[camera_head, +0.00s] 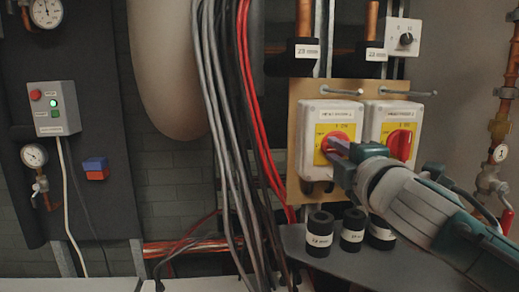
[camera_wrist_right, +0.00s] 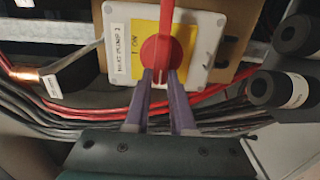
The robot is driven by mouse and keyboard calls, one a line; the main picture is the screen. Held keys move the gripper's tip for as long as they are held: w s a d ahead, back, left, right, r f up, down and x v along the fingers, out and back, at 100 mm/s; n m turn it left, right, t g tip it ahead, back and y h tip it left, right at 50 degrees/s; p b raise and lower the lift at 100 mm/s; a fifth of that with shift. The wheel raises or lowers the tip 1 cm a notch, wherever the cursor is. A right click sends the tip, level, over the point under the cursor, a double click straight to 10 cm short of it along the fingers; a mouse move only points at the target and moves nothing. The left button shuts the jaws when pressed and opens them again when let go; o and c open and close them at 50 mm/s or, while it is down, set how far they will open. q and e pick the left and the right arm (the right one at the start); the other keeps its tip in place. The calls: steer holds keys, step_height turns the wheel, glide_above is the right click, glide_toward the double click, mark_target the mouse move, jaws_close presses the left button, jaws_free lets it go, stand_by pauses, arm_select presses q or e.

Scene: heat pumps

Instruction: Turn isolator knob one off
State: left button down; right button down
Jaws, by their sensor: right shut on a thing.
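The left isolator (camera_head: 311,166) is a white box with a yellow plate and a red knob (camera_head: 331,140), on a tan board. Its small label is hard to read. My right gripper (camera_head: 338,148) reaches it from the lower right, and the fingers cover part of the knob. In the right wrist view, my right gripper (camera_wrist_right: 161,76) is shut on the red knob (camera_wrist_right: 155,50), with one finger on each side of its grip. An "ON" mark shows on the yellow plate. My left gripper is not in view.
A second isolator (camera_head: 413,115) with a red knob (camera_head: 400,146) stands close on the right, just above my gripper. Black pipe insulation pieces (camera_head: 320,238) stand on a grey shelf (camera_head: 332,262) below. Grey and red cables (camera_head: 222,120) hang on the left.

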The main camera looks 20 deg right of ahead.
stand_by(0.3)
steer(key=c, duration=0.8)
jaws_free()
steer(key=shift+o, duration=0.2)
steer(key=b+v, duration=0.1)
steer(key=v, duration=0.9)
steer(key=shift+b, duration=0.4)
